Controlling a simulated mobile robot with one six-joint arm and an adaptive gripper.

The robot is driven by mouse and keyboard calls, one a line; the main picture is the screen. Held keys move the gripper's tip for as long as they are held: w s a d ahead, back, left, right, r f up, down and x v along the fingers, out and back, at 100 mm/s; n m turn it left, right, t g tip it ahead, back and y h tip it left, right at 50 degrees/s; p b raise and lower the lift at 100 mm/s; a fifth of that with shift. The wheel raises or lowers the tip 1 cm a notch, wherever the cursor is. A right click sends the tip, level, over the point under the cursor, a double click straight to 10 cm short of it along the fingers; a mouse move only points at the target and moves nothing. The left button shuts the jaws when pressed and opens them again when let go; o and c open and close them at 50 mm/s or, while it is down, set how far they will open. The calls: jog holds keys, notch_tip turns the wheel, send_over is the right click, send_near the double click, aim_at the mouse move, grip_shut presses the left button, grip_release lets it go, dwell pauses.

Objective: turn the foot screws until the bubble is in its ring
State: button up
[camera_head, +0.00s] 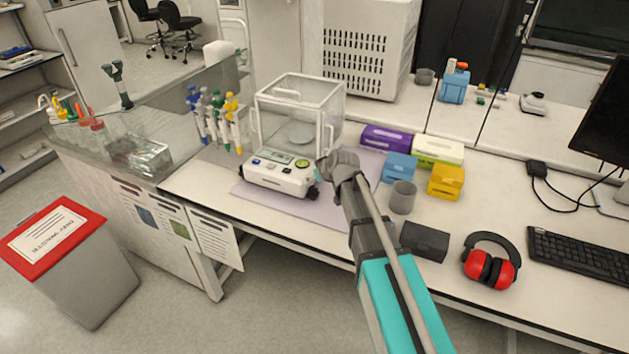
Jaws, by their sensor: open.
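The balance (280,178) stands on a pale mat (262,200) on the bench, with a clear glass draft shield (300,105) over its round pan. On its front panel is a small round green spot (303,163), which looks like the level's ring; the bubble in it is too small to make out. A dark foot screw (312,192) shows at the front right corner; the other foot screws are hidden or too small to tell. My gripper (322,172) is open at the balance's right front side, just above that foot screw. I cannot tell whether it touches the balance.
Pipettes on a stand (215,120) are left of the balance. Purple (386,138) and green-white boxes, blue and yellow boxes (446,182), a grey cup (403,197), a dark box (424,241) and red earmuffs (491,262) lie to the right. The bench's front edge is close.

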aim_at(314, 188)
jog(key=s+d+r+n+g+h+p, duration=0.1)
jog(key=d+r+n+g+p, duration=0.3)
jog(key=r+p, duration=0.3)
jog(key=shift+d+r+n+g+p, duration=0.25)
jog(key=shift+n+g+p, duration=0.4)
jog(key=shift+p, duration=1.1)
jog(key=shift+a+f, duration=0.15)
jog(key=shift+f, duration=0.05)
jog(key=b+x, duration=1.3)
jog(key=shift+w+f, duration=0.1)
jog(key=shift+f, duration=0.1)
grip_shut()
